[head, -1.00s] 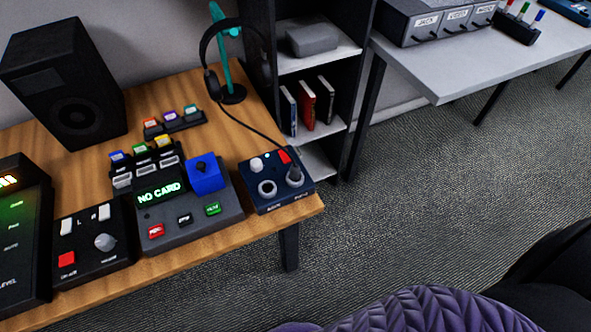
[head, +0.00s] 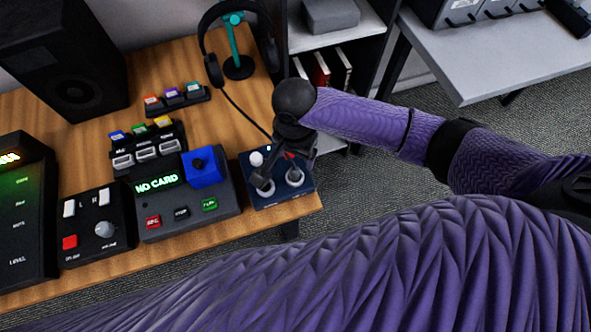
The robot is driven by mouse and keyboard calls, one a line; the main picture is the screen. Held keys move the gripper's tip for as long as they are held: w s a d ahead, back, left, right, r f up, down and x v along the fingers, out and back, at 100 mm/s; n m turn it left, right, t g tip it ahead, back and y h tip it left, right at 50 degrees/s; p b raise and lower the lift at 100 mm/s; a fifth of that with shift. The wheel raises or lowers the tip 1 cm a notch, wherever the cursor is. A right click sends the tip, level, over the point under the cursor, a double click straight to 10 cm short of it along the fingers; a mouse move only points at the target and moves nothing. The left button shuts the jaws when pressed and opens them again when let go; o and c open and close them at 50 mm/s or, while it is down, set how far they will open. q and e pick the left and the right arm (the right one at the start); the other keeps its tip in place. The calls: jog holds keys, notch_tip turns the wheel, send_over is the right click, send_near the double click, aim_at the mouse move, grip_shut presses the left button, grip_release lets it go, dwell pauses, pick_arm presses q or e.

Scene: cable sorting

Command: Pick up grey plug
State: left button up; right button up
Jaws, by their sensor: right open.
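The dark navy jack box (head: 305,191) sits at the right front corner of the wooden desk, with two round jacks on top. The grey plug (head: 295,174) stands in its right jack, with the headphone cable running toward it; my gripper partly hides it. My right gripper (head: 281,175) is open and points down over the box, one finger near the left jack and the other by the plug. I cannot tell whether it touches the plug. My left gripper is not in view.
Left of the box are a grey card console (head: 188,221) with a blue block on it, a black switch box (head: 89,250) and a speaker (head: 72,62). Headphones (head: 212,68) hang on a teal stand behind. A shelf (head: 356,52) stands beyond the desk's right edge.

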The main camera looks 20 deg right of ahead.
aim_at(295, 170)
notch_tip(295, 170, down, 8)
jog(key=b, duration=0.4)
jog(key=shift+w+f, duration=0.1)
jog(key=shift+f, duration=0.15)
jog(key=shift+r, duration=0.1)
grip_shut()
